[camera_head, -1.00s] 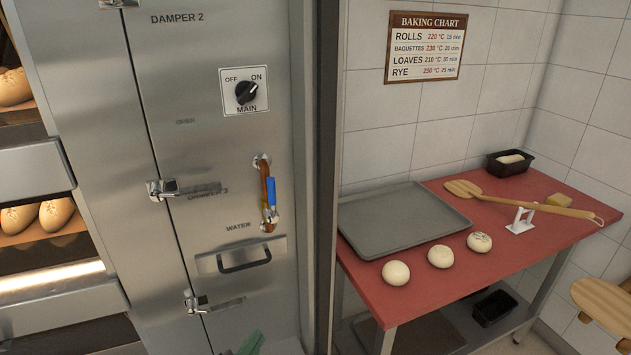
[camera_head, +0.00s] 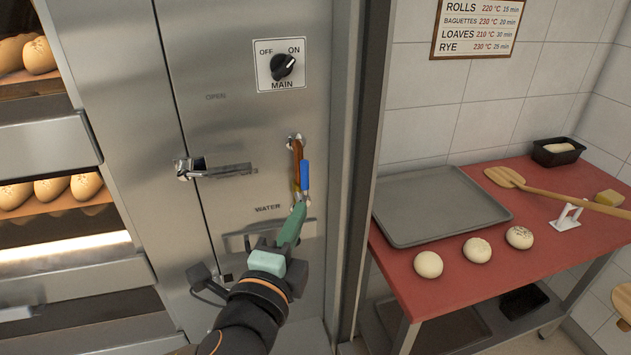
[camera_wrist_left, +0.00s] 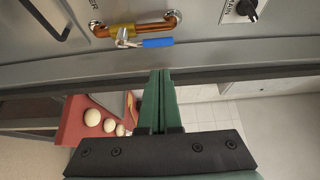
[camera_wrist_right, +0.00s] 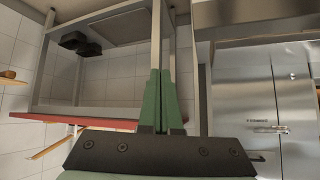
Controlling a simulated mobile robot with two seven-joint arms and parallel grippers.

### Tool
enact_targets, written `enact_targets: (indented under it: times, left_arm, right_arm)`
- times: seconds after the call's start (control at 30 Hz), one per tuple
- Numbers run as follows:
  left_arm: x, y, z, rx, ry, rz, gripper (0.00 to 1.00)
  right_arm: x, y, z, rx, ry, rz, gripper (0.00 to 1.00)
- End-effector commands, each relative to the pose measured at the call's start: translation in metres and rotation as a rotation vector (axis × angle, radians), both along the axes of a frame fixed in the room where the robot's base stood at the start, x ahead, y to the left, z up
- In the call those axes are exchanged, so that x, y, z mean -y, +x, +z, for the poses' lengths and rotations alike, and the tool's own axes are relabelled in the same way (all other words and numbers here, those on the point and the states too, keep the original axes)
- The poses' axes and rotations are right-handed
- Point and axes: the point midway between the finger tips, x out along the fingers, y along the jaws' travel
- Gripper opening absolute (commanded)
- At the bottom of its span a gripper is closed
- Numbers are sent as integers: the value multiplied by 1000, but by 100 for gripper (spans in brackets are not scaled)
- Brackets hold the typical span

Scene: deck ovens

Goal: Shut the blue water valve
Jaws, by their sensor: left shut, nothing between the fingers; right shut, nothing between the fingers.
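The blue water valve handle (camera_head: 305,174) is a short blue lever beside a copper pipe (camera_head: 297,153) on the steel oven front, above the WATER label. The handle lies along the pipe, in line with it. In the left wrist view the blue handle (camera_wrist_left: 158,42) and its brass valve body (camera_wrist_left: 124,31) show beyond the fingertips. My right gripper (camera_wrist_right: 160,72) is shut and empty, away from the valve.
A steel bar handle (camera_head: 245,240) lies below the valve, partly behind my left arm. A damper latch (camera_head: 215,171) juts out at left, and the MAIN switch (camera_head: 283,67) is above. A red table (camera_head: 440,291) with a tray (camera_head: 440,207) and dough balls stands at right.

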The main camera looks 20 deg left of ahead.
Motion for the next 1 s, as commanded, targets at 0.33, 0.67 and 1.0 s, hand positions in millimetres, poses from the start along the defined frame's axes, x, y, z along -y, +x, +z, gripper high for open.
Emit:
enact_targets:
  times: [0.33,0.67,1.0]
  left_arm:
    - [-3,15,-7,8,-11,16,0]
    - [-2,24,-6,5,-7,4,0]
    - [-5,75,0,-2,1,1,0]
  right_arm:
    - [-2,-1,-45,-9,1,3,0]
    - [-7,1,-84,-6,9,11,0]
    - [-11,7,-81,6,14,18,0]
